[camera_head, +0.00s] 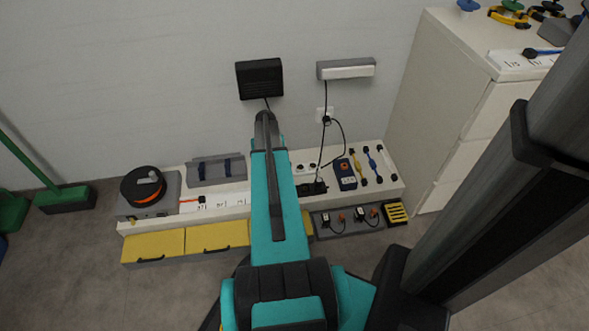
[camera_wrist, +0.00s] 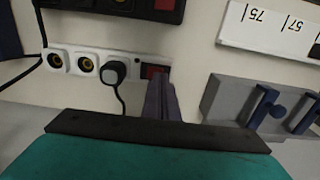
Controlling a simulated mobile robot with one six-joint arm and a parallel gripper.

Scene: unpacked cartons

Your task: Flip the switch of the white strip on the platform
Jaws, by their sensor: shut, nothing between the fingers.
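The white strip (camera_wrist: 75,58) lies on the platform and shows in the wrist view with round sockets and a dark plug (camera_wrist: 114,71) in one of them. Its red switch (camera_wrist: 154,72) is at the right end, in a dark surround; I cannot tell which way it is flipped. My gripper (camera_wrist: 158,84) is shut and empty, its dark fingertips just below the switch in the picture; I cannot tell whether they touch it. In the head view part of the white strip (camera_head: 307,168) shows right of my arm, which hides its left part and the gripper.
A black strip (camera_wrist: 95,4) with another red switch lies beside the white one. A ruler (camera_wrist: 275,30) and a grey holder with blue clips (camera_wrist: 232,98) are to the right. In the head view, a black box (camera_head: 259,78) hangs on the wall and a white cabinet (camera_head: 440,110) stands right.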

